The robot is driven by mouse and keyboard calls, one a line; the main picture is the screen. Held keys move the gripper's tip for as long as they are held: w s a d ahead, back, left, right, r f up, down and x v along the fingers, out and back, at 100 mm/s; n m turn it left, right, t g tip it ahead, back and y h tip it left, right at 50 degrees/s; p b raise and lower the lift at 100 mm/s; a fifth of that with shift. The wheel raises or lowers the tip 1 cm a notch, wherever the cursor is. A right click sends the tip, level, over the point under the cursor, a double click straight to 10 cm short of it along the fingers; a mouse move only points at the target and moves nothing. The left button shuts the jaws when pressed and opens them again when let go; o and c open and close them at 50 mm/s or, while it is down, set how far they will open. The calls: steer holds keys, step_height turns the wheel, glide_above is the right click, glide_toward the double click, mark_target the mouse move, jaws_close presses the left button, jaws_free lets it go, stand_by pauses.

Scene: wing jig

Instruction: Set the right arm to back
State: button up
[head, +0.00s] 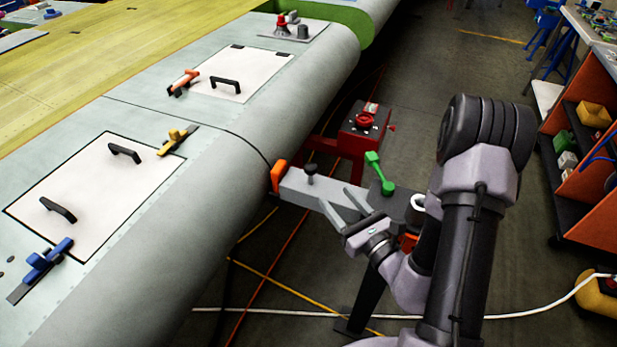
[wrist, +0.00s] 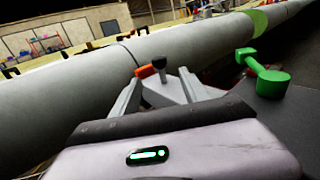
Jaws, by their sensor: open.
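A grey jig arm (head: 297,185) with an orange pad (head: 278,175) at its end reaches left to the wing's rounded edge. Whether the pad touches the wing, I cannot tell. A black knob (head: 311,168) stands upright on the arm. My gripper (head: 335,197) is open and empty, its two fingers pointing toward the knob from the near right. In the wrist view the black knob (wrist: 159,63) shows beyond and between the fingertips, apart from them. A green lever (head: 380,173) stands tilted at the right of the arm's mount; it also shows in the wrist view (wrist: 264,74).
The wing (head: 215,160) fills the left, with white panels, black handles and blue, yellow and orange clamps. A red stand (head: 357,135) with a red valve-like knob is behind the jig arm. An orange shelf (head: 590,190) stands right. A white cable (head: 530,313) crosses the floor.

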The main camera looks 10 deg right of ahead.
mark_target(314, 173)
steer(key=x, duration=1.3)
steer(key=shift+a, duration=0.1)
jaws_close()
stand_by(0.9)
